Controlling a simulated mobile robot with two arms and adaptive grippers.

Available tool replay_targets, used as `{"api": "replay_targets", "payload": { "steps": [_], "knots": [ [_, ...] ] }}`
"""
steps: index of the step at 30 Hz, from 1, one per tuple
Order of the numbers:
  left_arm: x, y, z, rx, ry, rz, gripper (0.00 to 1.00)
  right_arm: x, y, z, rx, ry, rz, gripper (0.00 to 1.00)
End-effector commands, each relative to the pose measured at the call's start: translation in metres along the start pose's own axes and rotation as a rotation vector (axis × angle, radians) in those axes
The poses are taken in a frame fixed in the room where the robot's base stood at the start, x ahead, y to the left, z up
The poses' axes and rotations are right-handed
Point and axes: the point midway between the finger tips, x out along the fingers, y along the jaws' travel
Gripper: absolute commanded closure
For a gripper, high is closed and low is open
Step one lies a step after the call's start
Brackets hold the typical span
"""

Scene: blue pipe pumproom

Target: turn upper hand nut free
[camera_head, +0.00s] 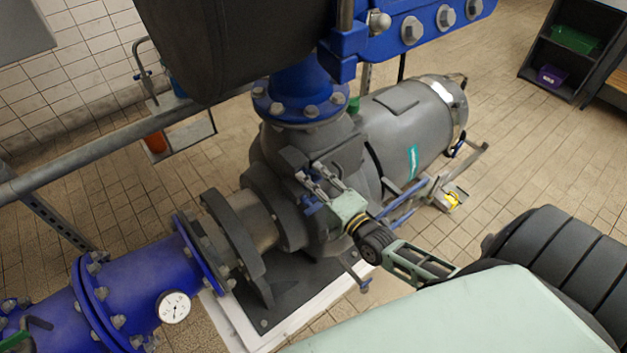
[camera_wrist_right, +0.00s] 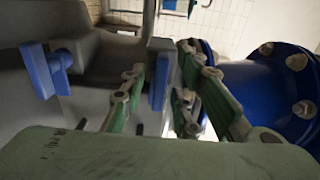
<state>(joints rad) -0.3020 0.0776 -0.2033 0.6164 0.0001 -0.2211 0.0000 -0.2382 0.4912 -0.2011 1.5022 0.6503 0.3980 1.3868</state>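My right gripper (camera_head: 318,178) reaches in from the lower right, in front of the grey pump housing. In the right wrist view my right gripper (camera_wrist_right: 160,90) has its green and grey fingers spread, with a gap between them. A blue hand nut (camera_wrist_right: 159,74) shows between the fingers, close to both; I cannot tell if either touches it. A second blue hand nut (camera_wrist_right: 46,71) sits to the left, outside the fingers. In the head view a blue hand nut (camera_head: 309,205) shows just beside the gripper. I cannot tell which nut is the upper one. My left gripper is out of view.
The grey pump (camera_head: 410,118) stands behind the gripper. A bolted blue flange (camera_head: 300,105) is above, and a blue pipe (camera_head: 140,280) with a gauge (camera_head: 173,307) lies lower left. In the wrist view a bolted blue flange (camera_wrist_right: 265,85) is close right of the fingers.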

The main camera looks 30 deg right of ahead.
Motion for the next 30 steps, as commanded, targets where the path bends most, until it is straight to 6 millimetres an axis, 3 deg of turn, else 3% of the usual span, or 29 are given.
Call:
{"api": "replay_targets", "payload": {
  "steps": [4, 13, 30],
  "knots": [
    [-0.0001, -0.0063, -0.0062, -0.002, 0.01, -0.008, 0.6, -0.0003, 0.0003, 0.0001, 0.0, 0.0, 0.0, 0.74],
    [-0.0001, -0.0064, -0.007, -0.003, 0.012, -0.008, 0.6, -0.0004, 0.0003, -0.0001, -0.001, 0.0, 0.001, 1.0],
    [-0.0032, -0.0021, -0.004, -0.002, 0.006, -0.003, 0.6, -0.0006, 0.0, 0.0, -0.092, 0.0, 0.001, 1.0]
  ]
}}
